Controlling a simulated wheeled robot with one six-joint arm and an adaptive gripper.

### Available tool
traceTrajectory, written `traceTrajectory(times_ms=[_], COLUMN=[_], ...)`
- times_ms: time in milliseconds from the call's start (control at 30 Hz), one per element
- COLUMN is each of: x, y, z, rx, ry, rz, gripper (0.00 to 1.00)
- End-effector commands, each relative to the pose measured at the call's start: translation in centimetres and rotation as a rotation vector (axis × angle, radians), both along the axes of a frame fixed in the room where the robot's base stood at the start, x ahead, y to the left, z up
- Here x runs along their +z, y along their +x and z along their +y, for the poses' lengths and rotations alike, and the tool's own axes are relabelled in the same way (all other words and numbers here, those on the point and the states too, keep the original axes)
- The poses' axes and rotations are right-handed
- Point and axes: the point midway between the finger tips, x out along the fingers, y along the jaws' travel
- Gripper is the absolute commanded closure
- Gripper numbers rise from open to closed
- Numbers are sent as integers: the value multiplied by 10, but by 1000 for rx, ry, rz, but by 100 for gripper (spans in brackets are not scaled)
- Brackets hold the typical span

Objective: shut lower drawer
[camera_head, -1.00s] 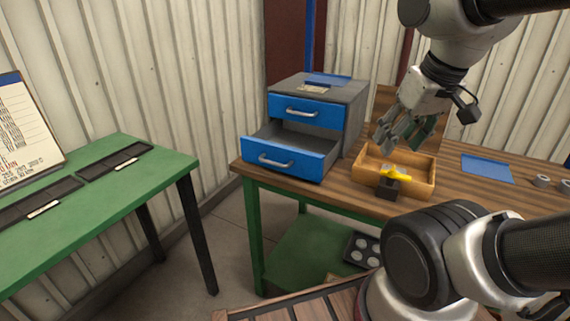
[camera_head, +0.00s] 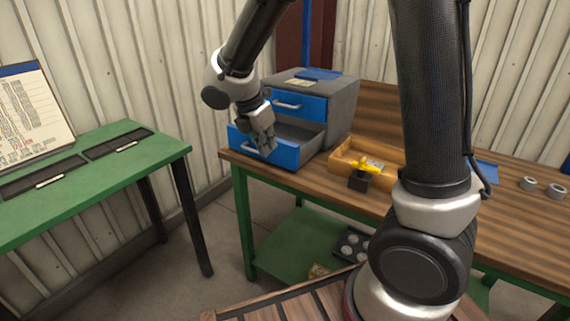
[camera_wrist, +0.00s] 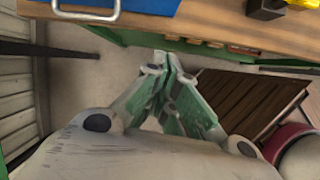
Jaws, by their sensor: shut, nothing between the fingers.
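The lower drawer (camera_head: 284,153) of the small grey cabinet (camera_head: 343,105) is pulled out, with a blue front and a pale bar handle. Its inside shows empty where visible.
A wooden tray (camera_head: 337,159) with a yellow-and-black item (camera_head: 364,169) stands right of the cabinet on the wooden workbench (camera_head: 510,225). A green table (camera_head: 120,185) stands at left, with a floor gap between. A blue sheet lies on the cabinet top.

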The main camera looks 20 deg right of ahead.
Motion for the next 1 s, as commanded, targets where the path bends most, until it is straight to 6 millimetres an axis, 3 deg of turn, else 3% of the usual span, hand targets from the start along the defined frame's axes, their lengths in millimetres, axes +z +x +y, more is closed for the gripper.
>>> traceTrajectory(times_ms=[133, 333, 767, 1000], x=[0, -15, -97, -93], y=[3, 6, 24, 44], z=[1, -4, -31, -57], rx=[126, 150, 146, 145], ry=[-23, -31, -28, -26], rz=[27, 40, 42, 36], gripper=[100, 100, 100, 100])
